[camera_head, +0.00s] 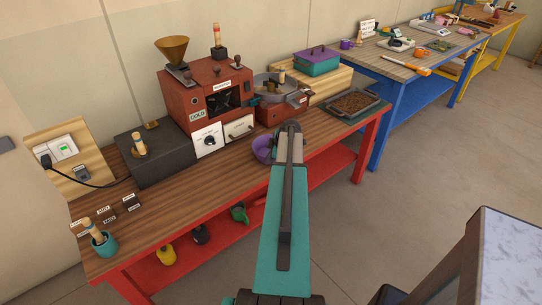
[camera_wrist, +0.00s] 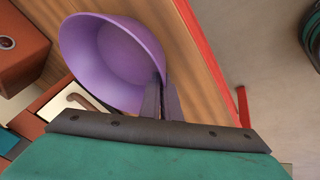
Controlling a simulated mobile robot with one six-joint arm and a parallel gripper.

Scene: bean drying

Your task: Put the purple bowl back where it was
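The purple bowl (camera_wrist: 112,60) is empty and its inside faces the wrist camera. My gripper (camera_wrist: 161,90) has its two dark fingers close together on the near rim of the bowl, with the rim between them. In the head view the bowl (camera_head: 263,149) shows beside my arm, over the front part of the red-legged wooden bench (camera_head: 180,212), in front of the red roaster. My arm hides its right side there, and my fingertips. I cannot tell whether the bowl touches the bench top.
Behind the bowl stand the red roaster (camera_head: 193,103) and a round cooling pan (camera_head: 275,90) on a red base. A tray of dark beans (camera_head: 354,103) lies to the right. A dark grey box (camera_head: 157,160) stands left. Bare bench top lies along the front.

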